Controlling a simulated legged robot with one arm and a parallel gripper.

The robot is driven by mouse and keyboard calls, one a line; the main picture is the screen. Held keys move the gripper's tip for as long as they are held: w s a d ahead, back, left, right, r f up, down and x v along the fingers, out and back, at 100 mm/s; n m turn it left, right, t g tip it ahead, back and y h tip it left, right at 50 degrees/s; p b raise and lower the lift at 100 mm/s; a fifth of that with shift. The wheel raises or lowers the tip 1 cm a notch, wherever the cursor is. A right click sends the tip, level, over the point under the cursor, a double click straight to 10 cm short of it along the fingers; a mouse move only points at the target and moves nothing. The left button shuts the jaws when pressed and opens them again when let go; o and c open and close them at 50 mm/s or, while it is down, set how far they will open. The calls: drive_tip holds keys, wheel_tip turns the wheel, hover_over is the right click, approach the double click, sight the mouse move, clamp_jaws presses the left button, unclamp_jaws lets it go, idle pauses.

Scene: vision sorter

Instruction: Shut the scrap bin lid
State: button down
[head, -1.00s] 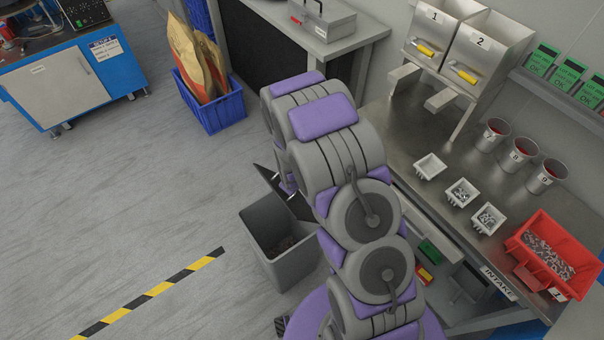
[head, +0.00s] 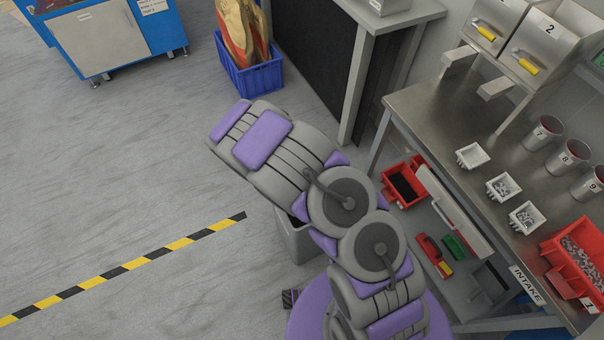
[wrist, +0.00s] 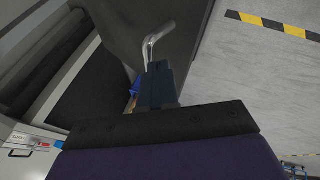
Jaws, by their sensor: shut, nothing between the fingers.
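The scrap bin (head: 297,240) is a grey bin on the floor, mostly hidden behind my arm in the head view. Its lid and opening are hidden there. In the wrist view a large dark grey panel (wrist: 125,25), which looks like the lid or bin side, fills the top middle. A bent metal handle (wrist: 158,40) stands out in front of it. My gripper (wrist: 157,68) is shut and empty, with its tips pointing at the handle's lower end. I cannot tell whether they touch it. The head view does not show my gripper.
The steel workbench (head: 440,100) stands on the right, with red and green items on its lower shelf. A blue crate (head: 255,78) with sacks stands behind the bin. A blue cabinet (head: 160,30) is at the back left. Floor left of the bin is clear, crossed by a striped line (head: 140,262).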

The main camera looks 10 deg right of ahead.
drive_tip(key=a+f+b, duration=0.1)
drive_tip(key=f+b, duration=0.1)
drive_tip(key=f, duration=0.1)
drive_tip(key=s+a+f+b, duration=0.1)
drive_tip(key=f+b, duration=0.1)
drive_tip(key=f, duration=0.2)
drive_tip(key=a+f+b, duration=0.1)
drive_tip(key=f+b, duration=0.1)
drive_tip(key=f, duration=0.1)
drive_tip(key=shift+s+a+f, duration=0.35)
drive_tip(key=shift+a+r, duration=0.1)
drive_tip(key=shift+a, duration=0.05)
drive_tip(key=s+a+r+p, duration=0.3)
drive_tip(key=s+a+r, duration=0.3)
drive_tip(key=a, duration=0.1)
drive_tip(key=shift+s+a+r+p, duration=0.3)
drive_tip(key=shift+s+r+p, duration=0.05)
drive_tip(key=shift+s+r, duration=0.05)
